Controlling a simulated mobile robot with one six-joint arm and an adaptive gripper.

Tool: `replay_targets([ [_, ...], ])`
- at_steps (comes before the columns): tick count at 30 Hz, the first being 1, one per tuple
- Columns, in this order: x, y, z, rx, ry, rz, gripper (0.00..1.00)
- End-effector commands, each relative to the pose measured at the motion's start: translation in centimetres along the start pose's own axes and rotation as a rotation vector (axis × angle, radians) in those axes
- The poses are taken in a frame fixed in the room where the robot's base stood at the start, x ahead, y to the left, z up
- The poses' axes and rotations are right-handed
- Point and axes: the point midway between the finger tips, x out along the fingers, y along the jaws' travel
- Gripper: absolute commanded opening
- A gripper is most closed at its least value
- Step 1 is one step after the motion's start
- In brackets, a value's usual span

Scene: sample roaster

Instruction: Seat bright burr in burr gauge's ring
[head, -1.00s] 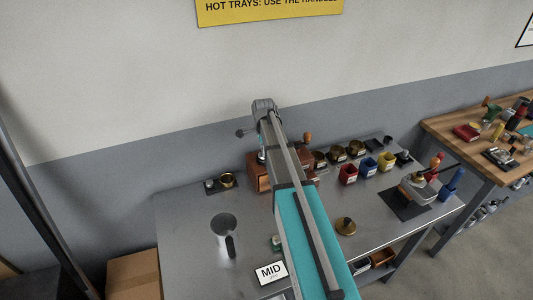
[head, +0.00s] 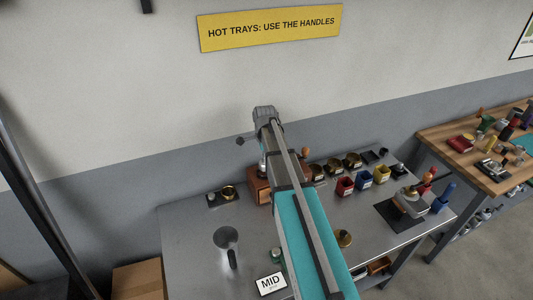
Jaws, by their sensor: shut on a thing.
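In the head view, a small dark base with a brass ring (head: 228,192) lies at the back left of the steel table; it looks like the burr gauge. Its ring appears open at the top, but it is too small to tell what is inside. I cannot make out the bright burr. My arm crosses the middle of the view and bends down at the far end. The arm hides my gripper and whatever is at its fingers, near the wooden box (head: 258,186) just right of the gauge.
A brass piece (head: 344,238) lies right of my arm. A wooden bench (head: 455,158) stands farther right.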

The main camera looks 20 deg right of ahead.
Motion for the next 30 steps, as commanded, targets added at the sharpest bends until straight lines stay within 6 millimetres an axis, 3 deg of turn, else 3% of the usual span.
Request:
replay_targets([
  [3, -2.0, 1.5, 0.1, 0.000, 0.000, 0.000, 0.00],
  [5, -2.7, 2.0, 0.1, 0.000, 0.000, 0.000, 0.00],
  [9, -3.9, 5.3, 0.3, 0.000, 0.000, 0.000, 0.00],
  [15, -5.1, 8.5, 0.5, 0.000, 0.000, 0.000, 0.00],
  [22, -5.8, 10.3, 0.6, 0.000, 0.000, 0.000, 0.00],
  [30, -6.0, 10.7, 0.6, 0.000, 0.000, 0.000, 0.00],
])
